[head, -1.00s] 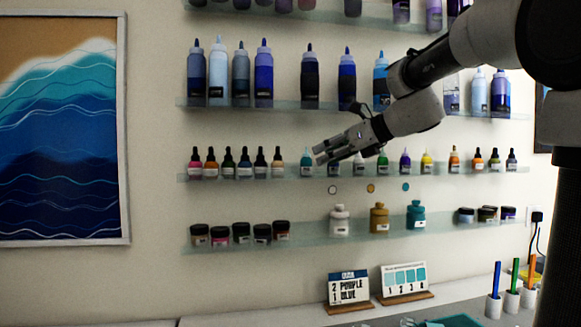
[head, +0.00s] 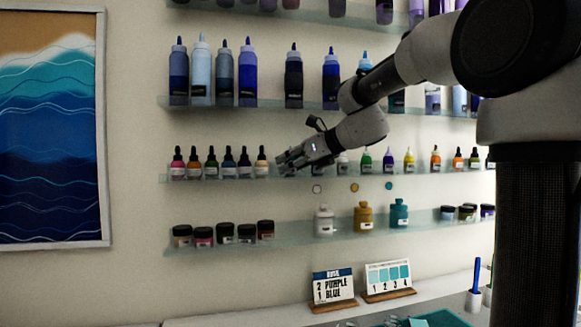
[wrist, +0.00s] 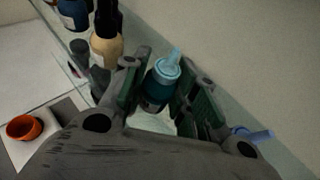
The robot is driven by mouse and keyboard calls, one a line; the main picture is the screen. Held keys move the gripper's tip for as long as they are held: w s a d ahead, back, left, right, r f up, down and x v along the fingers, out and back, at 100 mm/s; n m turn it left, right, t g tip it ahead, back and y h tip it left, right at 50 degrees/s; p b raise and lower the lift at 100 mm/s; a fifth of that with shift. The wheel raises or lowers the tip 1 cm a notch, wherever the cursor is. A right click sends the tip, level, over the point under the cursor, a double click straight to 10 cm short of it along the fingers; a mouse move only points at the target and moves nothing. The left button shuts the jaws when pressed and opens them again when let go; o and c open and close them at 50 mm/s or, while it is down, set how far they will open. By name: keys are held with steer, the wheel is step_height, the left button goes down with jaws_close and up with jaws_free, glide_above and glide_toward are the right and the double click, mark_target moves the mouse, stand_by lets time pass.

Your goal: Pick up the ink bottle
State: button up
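The ink bottle (wrist: 155,90) shows in the wrist view as a small dark teal bottle with a light blue dropper cap. It stands on the glass shelf between the two fingers of my gripper (wrist: 160,92). The fingers are apart, one on each side of it, and look close to its sides; I cannot tell whether they touch. In the head view my gripper (head: 284,161) reaches left along the small-bottle shelf, and it hides most of the bottle.
A cream bottle (wrist: 105,45) and a blue bottle (wrist: 72,13) stand left of my gripper in the wrist view; a blue dropper tip (wrist: 253,135) shows at right. In the head view, the shelf (head: 215,178) holds several dropper bottles, with jars (head: 224,233) below.

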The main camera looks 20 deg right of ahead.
steer(key=shift+c, duration=0.9)
steer(key=shift+s+r, duration=0.25)
steer(key=shift+r, duration=0.3)
step_height(320, 180, up, 6)
steer(key=shift+f, duration=0.2)
steer(key=shift+s+r, duration=0.2)
steer(key=shift+s, duration=0.35)
steer(key=s, duration=1.8)
steer(key=shift+s, duration=0.25)
